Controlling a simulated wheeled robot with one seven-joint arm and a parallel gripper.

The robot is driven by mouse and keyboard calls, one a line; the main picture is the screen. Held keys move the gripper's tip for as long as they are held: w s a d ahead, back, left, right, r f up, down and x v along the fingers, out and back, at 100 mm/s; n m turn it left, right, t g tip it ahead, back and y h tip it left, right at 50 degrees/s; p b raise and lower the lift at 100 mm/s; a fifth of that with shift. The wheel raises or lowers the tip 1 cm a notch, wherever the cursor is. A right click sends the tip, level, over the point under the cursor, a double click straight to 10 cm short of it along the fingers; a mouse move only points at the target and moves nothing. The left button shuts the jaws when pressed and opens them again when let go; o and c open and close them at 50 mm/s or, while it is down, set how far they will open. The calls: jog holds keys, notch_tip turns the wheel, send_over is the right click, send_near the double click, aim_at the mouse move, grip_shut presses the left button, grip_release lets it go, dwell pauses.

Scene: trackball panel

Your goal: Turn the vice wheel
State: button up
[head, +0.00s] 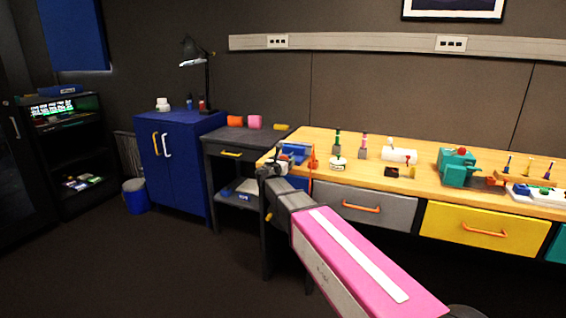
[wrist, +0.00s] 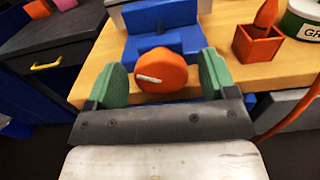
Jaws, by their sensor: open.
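The vice is blue (wrist: 168,30) and sits at the left front corner of the wooden workbench; in the head view it is small (head: 297,150). Its orange round wheel (wrist: 162,71), with a pale handle bar across its face, points toward me in the wrist view. My gripper (wrist: 160,84) is open, with one green finger on each side of the wheel. Gaps seem to show between the fingers and the wheel, and I cannot tell any contact. In the head view my gripper (head: 270,172) is at the bench's left corner and partly hides the wheel area.
An orange holder (wrist: 257,44) and a round green-and-white tin (wrist: 303,20) stand right of the vice. A dark side table (head: 245,137) adjoins the bench on the left. A grey drawer (head: 365,207) is below the bench top (head: 320,140). A teal machine (head: 457,168) stands further right.

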jog(key=shift+w, duration=0.1)
jog(key=c, duration=0.9)
jog(key=shift+m, duration=0.3)
jog(key=shift+d+m, duration=0.15)
jog(key=shift+m, duration=2.55)
jog(key=o, duration=0.9)
